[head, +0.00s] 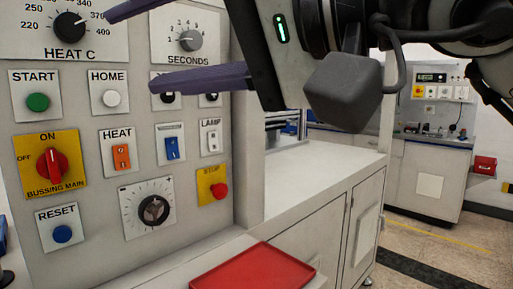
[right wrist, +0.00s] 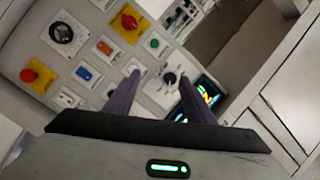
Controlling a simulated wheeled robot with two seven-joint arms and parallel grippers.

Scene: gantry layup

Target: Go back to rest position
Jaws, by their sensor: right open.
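My right gripper (head: 130,48) reaches in from the upper right in the head view. Its two purple fingers are spread apart in front of the control panel (head: 85,165). One finger crosses near the HEAT C dial, the other covers part of the row right of the HOME button (head: 111,98). In the right wrist view the gripper (right wrist: 160,78) also shows parted fingers with nothing between them but the panel behind. I cannot tell whether a finger touches the panel. My left gripper is in neither view.
The panel holds a red rotary switch (head: 51,164), a green START button (head: 38,101) and a red STOP button (head: 219,190). A red tray (head: 252,270) lies at its foot. A white cabinet (head: 318,215) stands right of it. Open floor (head: 430,245) lies at the far right.

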